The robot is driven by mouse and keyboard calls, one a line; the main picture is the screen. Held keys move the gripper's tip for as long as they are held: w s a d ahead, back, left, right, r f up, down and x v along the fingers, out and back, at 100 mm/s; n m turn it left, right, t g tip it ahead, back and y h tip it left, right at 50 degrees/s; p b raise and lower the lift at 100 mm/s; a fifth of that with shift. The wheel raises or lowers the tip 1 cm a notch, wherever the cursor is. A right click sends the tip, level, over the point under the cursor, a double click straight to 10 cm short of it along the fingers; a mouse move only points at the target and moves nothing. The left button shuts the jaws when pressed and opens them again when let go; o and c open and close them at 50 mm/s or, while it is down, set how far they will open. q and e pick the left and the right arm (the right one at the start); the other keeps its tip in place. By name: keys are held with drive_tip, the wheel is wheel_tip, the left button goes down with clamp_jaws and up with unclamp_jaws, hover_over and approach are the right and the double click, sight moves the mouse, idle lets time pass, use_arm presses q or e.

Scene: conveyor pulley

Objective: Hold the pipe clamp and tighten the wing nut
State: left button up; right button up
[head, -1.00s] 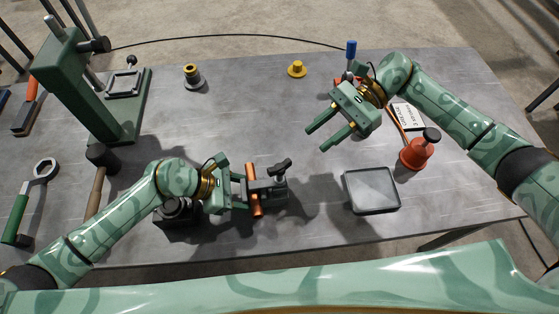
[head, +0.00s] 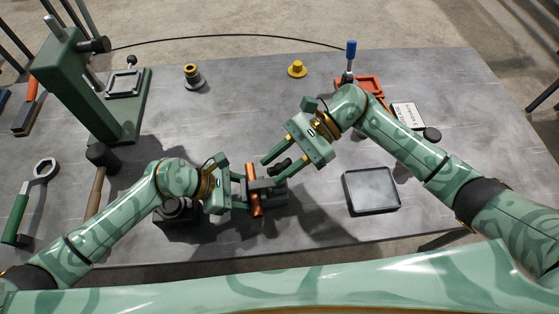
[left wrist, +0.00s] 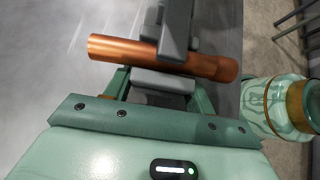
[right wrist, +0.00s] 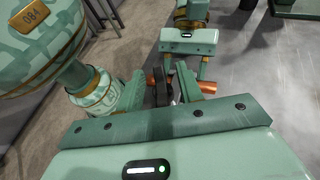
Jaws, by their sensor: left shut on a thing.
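My left gripper (head: 240,190) is shut on the grey pipe clamp (head: 272,194), which sits around a copper pipe (head: 254,198) above the table. In the left wrist view the pipe (left wrist: 150,54) crosses in front of the fingers, with the clamp (left wrist: 174,38) around it. The black wing nut (head: 280,167) is on the clamp's upper right side. My right gripper (head: 273,169) is open, with its fingers on either side of the wing nut. In the right wrist view the dark wing nut (right wrist: 161,90) lies between the fingers; whether they touch it I cannot tell.
A shallow grey tray (head: 371,190) lies right of the clamp. A green press (head: 80,85), a mallet (head: 97,180) and a wrench (head: 31,195) occupy the left.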

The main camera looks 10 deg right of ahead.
drive_tip(key=shift+c, duration=0.3)
clamp_jaws()
drive_tip(key=shift+d+m+t+y, duration=0.1)
drive_tip(key=shift+m+t+y, duration=0.4)
drive_tip(key=shift+m+t, duration=1.9)
drive_tip(key=shift+t, duration=0.3)
drive_tip(key=shift+o, duration=0.3)
unclamp_jaws()
